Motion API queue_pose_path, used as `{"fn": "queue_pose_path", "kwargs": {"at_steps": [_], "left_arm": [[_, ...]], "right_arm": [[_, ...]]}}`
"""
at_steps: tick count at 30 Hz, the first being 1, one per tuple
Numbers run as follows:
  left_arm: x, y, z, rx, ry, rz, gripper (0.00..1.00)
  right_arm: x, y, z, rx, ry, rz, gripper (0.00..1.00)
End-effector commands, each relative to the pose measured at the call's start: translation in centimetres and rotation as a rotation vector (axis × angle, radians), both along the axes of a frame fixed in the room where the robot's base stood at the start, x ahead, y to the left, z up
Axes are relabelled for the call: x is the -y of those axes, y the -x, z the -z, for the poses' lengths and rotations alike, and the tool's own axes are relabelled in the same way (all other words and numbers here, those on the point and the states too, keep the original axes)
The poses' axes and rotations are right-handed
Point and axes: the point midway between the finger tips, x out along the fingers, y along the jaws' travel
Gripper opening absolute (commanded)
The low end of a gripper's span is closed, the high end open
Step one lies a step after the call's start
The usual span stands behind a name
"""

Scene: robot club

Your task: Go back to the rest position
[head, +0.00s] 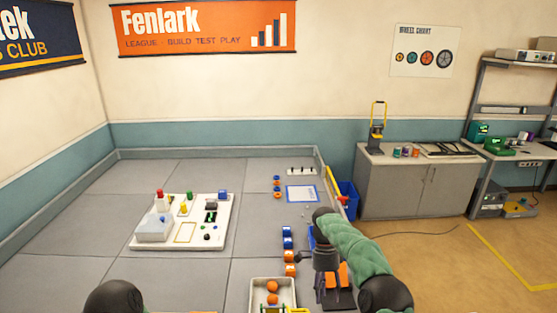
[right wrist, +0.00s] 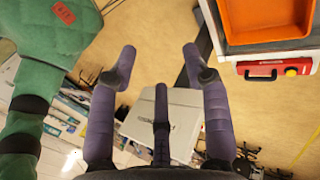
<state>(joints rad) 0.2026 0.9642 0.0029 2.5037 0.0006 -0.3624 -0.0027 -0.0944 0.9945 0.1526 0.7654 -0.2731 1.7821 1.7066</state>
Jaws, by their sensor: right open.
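My right arm, in a green sleeve, reaches in from the bottom right of the head view and bends down at a dark wrist. My right gripper (right wrist: 159,50) shows best in the right wrist view. Its purple fingers are spread wide, with nothing between them. A wooden-coloured floor and a pale surface lie beyond the fingers. In the head view the fingers are hard to make out against dark and orange things below the wrist. Only a dark rounded part of my left arm shows at the bottom left; its gripper is outside the frame.
A white board with blocks (head: 222,240) lies on the grey mat (head: 75,268). A bin with orange balls (head: 257,289) and several blue and orange blocks (head: 287,243) are left of my right wrist. An orange tray (right wrist: 268,22) is near the fingers. A cabinet (head: 415,192) stands behind right.

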Motion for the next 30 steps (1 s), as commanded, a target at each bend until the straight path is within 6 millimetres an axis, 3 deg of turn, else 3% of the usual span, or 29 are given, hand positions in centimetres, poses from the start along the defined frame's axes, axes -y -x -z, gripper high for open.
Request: {"fn": "queue_pose_path", "kwargs": {"at_steps": [11,17,23,30], "left_arm": [[0.0,-0.1,1.5,0.002,0.0,-0.001,0.4],[0.0,-0.1,2.7,0.001,0.0,0.0,0.4],[0.0,-0.1,4.7,0.002,0.0,-0.001,0.4],[0.0,-0.1,7.3,0.001,0.0,0.0,0.4]], "right_arm": [[-0.7,0.7,7.3,0.045,-0.128,-0.141,0.49],[-1.4,2.1,13.2,0.094,-0.239,-0.262,0.49],[-2.7,5.6,22.1,0.187,-0.401,-0.444,0.49],[-4.4,12.3,31.3,0.348,-0.567,-0.673,0.49]]}}
